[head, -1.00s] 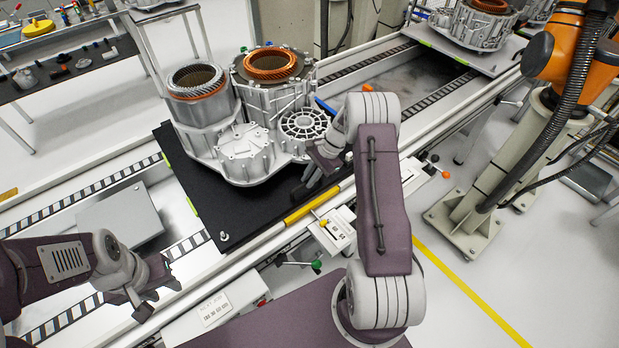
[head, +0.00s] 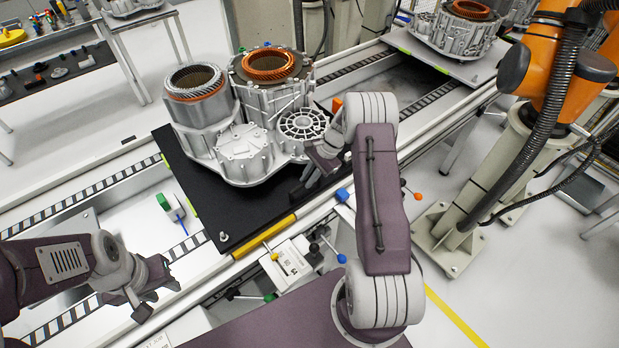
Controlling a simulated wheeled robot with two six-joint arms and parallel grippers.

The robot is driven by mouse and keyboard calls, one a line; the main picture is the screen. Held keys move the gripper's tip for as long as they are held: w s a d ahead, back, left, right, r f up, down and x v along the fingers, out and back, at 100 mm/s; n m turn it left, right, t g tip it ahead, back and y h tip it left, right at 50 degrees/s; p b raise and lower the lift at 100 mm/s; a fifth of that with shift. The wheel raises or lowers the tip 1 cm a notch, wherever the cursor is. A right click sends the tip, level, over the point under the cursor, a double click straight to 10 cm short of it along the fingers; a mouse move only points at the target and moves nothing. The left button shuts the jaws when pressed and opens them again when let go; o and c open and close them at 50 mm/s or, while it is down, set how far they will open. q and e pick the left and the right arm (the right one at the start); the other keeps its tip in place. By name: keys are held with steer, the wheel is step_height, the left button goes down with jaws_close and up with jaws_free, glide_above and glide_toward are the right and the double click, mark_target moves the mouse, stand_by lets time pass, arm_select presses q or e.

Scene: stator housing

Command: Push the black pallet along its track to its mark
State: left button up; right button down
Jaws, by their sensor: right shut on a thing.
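I cannot tell which marking is the pallet's mark.
Beyond the pallet the track is clear up to another pallet (head: 470,72) with a housing. An orange robot arm (head: 545,90) stands right of the track. Small levers and a label box (head: 290,262) line the near rail.

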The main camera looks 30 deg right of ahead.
stand_by(0.4)
steer(key=c, duration=1.4)
jaws_free()
steer(key=shift+d+r, duration=0.1)
steer(key=w+b+v, duration=0.1)
steer(key=v, duration=0.7)
steer(key=shift+s+d+r, duration=0.2)
steer(key=shift+s+r, duration=0.15)
steer(key=shift+s, duration=0.2)
